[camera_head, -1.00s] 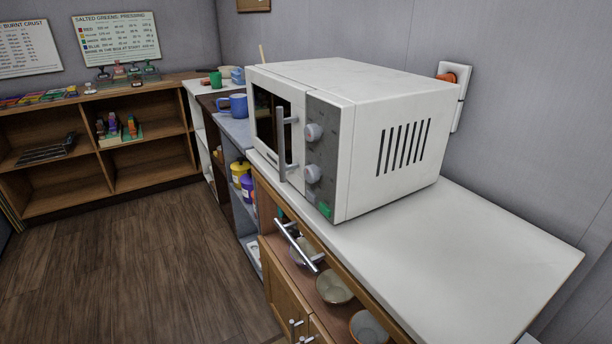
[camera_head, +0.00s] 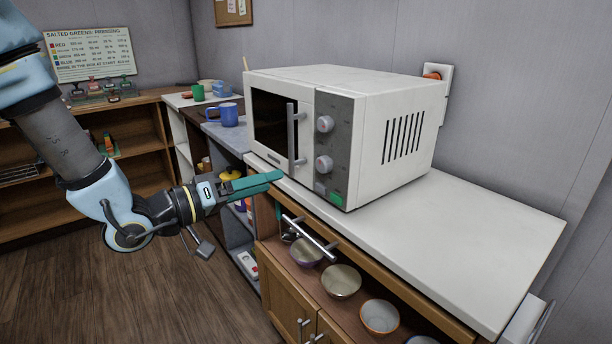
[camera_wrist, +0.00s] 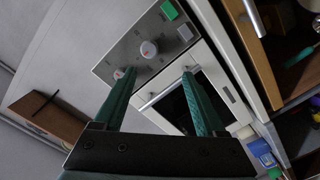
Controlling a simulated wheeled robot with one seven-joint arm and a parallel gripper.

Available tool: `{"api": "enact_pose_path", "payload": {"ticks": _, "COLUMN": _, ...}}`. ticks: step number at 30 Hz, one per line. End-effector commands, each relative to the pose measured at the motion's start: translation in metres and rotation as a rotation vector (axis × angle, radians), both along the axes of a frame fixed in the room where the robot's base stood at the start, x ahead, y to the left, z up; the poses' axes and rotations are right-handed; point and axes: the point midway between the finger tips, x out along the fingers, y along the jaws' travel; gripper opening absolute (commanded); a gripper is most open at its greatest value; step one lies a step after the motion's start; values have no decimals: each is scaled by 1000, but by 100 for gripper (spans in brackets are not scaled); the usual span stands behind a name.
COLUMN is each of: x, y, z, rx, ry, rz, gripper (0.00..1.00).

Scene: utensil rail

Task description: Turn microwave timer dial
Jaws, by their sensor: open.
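The white microwave (camera_head: 385,110) stands on the counter, its door shut. Its grey panel has two white dials with red marks: an upper dial (camera_head: 325,124) and a lower dial (camera_head: 323,163). I cannot tell which is the timer. A green button (camera_head: 336,199) sits below them. My gripper (camera_head: 280,180) is open and empty, in front of the door's lower part, left of the lower dial and apart from it. In the wrist view, the lower dial (camera_wrist: 149,49) shows between and beyond the green fingers (camera_wrist: 159,76); the upper dial (camera_wrist: 119,73) is partly hidden by the left finger.
A vertical door handle (camera_head: 292,132) stands out left of the dials. Below the counter, a bar handle (camera_head: 310,238) juts out over a shelf with several bowls (camera_head: 341,281). A blue mug (camera_head: 223,115) stands left of the microwave. The counter right of it (camera_head: 450,230) is clear.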

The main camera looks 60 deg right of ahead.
Motion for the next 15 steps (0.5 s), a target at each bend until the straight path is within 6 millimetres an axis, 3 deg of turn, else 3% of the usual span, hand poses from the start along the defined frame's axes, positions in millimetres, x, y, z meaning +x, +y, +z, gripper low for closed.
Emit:
{"api": "enact_pose_path", "payload": {"ticks": 3, "x": -15, "y": -4, "z": 6, "rx": -35, "ry": 39, "rz": -42, "gripper": 73}}
{"api": "enact_pose_path", "payload": {"ticks": 8, "x": -22, "y": -20, "z": 8, "rx": -37, "ry": 40, "rz": -46, "gripper": 73}}
{"api": "enact_pose_path", "payload": {"ticks": 15, "x": -37, "y": -62, "z": 8, "rx": -37, "ry": 37, "rz": -43, "gripper": 73}}
